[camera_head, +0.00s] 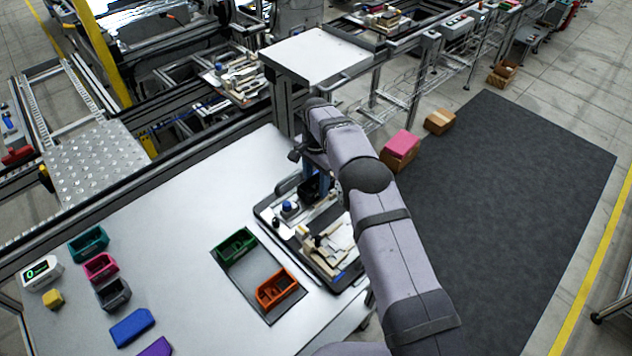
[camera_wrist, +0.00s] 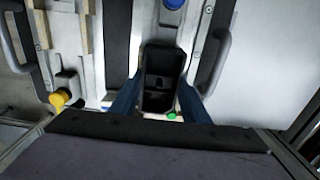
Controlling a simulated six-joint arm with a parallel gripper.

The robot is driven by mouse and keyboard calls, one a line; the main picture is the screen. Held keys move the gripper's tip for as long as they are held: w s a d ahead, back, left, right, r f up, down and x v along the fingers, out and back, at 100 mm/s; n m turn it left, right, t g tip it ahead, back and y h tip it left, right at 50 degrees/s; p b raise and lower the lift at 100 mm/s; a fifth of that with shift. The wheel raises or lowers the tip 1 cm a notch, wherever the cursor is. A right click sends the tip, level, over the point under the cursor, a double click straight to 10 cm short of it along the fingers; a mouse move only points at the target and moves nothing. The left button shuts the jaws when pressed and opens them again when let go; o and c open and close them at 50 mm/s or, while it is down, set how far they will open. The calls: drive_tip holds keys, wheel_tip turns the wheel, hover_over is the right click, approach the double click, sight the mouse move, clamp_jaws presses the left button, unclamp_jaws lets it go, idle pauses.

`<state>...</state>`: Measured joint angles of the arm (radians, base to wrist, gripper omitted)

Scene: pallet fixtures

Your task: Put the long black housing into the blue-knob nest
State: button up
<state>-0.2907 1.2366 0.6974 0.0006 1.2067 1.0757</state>
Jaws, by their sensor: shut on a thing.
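The long black housing (camera_wrist: 162,72) is an open-topped black box. It is between the blue fingers of my gripper (camera_wrist: 157,100) in the wrist view, which is shut on it. In the head view the housing (camera_head: 312,187) shows partly, above the pallet fixture's far part, behind my arm. The blue knob (camera_wrist: 173,4) is at the top edge of the wrist view, beyond the housing; in the head view the blue knob (camera_head: 287,206) lies just left of the housing. The nest's inside is hidden, and I cannot tell whether the housing touches the fixture.
The black-rimmed pallet (camera_head: 268,226) carries wooden blocks and handles. A yellow knob (camera_wrist: 58,98) and a green knob (camera_wrist: 171,115) show nearby. A green bin (camera_head: 236,246) and an orange bin (camera_head: 277,288) stand on a dark mat. The table's middle (camera_head: 180,220) is clear.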

drive_tip(key=shift+f, duration=0.25)
drive_tip(key=o, duration=1.2)
drive_tip(key=shift+r, duration=0.1)
wheel_tip(320, 180, up, 7)
drive_tip(key=b, duration=0.3)
drive_tip(key=shift+r, duration=0.1)
